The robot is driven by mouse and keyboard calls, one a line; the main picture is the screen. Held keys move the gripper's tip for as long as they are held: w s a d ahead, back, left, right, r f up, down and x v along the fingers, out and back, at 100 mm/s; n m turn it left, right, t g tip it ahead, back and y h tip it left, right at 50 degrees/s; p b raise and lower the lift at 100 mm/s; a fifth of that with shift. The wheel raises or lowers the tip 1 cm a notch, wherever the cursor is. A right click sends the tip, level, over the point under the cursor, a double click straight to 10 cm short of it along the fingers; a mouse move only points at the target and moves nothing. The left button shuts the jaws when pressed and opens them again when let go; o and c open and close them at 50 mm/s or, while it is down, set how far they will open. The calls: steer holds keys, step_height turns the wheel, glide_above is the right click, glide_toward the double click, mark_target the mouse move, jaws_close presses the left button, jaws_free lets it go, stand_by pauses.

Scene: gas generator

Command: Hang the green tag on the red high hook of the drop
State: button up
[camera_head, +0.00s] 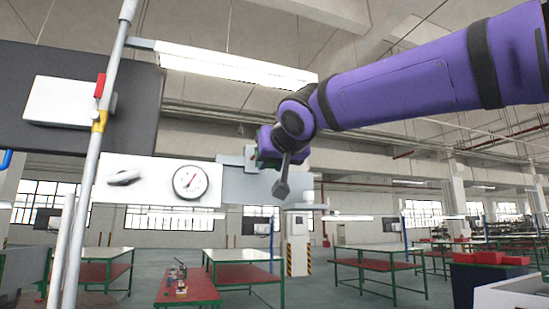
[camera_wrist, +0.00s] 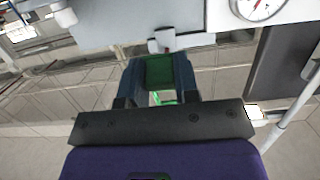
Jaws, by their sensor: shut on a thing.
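My gripper (camera_wrist: 158,68) is shut on the green tag (camera_wrist: 159,73), which shows between its dark fingers in the wrist view. A brighter green strip shows just behind the tag. Just beyond the fingertips is a small white fitting (camera_wrist: 164,41) with a small red bit (camera_wrist: 167,50); I cannot tell whether this is the red high hook. The tag looks close to the fitting, and contact cannot be told. In the head view my gripper (camera_head: 266,147) is at the grey panel (camera_head: 238,187), beside a white fitting (camera_head: 250,158). The tag is mostly hidden there.
A white panel with a round gauge (camera_head: 188,182) is left of the grey panel. A pole (camera_head: 90,160) with a yellow collar (camera_head: 99,121) stands at left, near a red piece (camera_head: 100,86) on a white box (camera_head: 62,102). Red-topped tables (camera_head: 188,287) stand below.

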steer(key=x, duration=0.9)
steer(key=shift+f, duration=0.2)
stand_by(0.5)
steer(key=shift+w, duration=0.1)
steer(key=o, duration=1)
steer(key=shift+c, duration=0.2)
steer(key=v, duration=1)
steer(key=shift+s, duration=0.4)
